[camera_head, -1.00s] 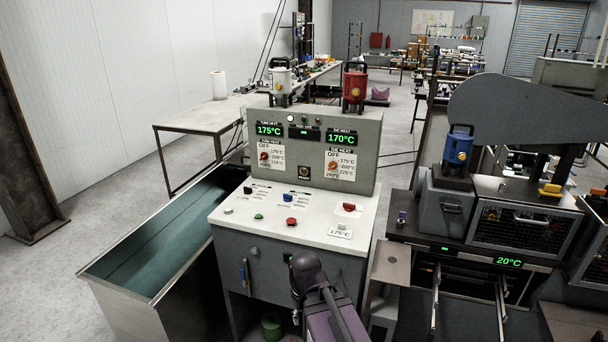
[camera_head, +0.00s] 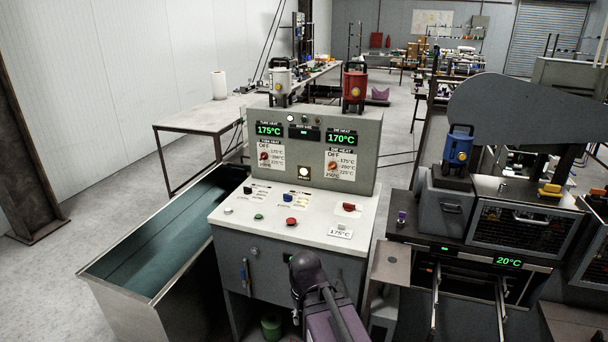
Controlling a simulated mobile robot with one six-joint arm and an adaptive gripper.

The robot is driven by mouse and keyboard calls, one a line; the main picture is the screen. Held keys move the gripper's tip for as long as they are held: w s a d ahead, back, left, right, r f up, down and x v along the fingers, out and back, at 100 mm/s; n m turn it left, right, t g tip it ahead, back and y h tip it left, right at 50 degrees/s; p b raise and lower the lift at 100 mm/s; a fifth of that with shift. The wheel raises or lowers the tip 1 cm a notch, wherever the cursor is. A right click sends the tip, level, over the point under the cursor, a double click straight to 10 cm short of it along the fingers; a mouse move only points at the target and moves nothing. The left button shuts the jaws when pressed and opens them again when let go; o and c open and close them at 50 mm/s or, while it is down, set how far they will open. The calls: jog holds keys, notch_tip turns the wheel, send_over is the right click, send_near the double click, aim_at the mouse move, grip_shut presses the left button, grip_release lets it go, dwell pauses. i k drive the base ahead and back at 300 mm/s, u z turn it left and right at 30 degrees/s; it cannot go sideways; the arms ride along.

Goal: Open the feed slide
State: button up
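I cannot pick out the feed slide for certain in this view. A round lamp (camera_head: 304,172) low in the middle of the upright face is lit white. My dark arm rises at the bottom centre in front of the console's lower front. My gripper does not show.
A long trough with a green bed (camera_head: 165,235) runs along the left. At the right stands a machine with a blue canister (camera_head: 457,147), mesh guard and 20°C display (camera_head: 508,262). White (camera_head: 280,82) and red (camera_head: 354,88) canisters stand behind the console. Floor at far left is clear.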

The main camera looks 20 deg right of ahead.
aim_at(443, 203)
jog(key=z, duration=4.15)
jog(key=i, duration=0.05)
jog(key=u, duration=2.85)
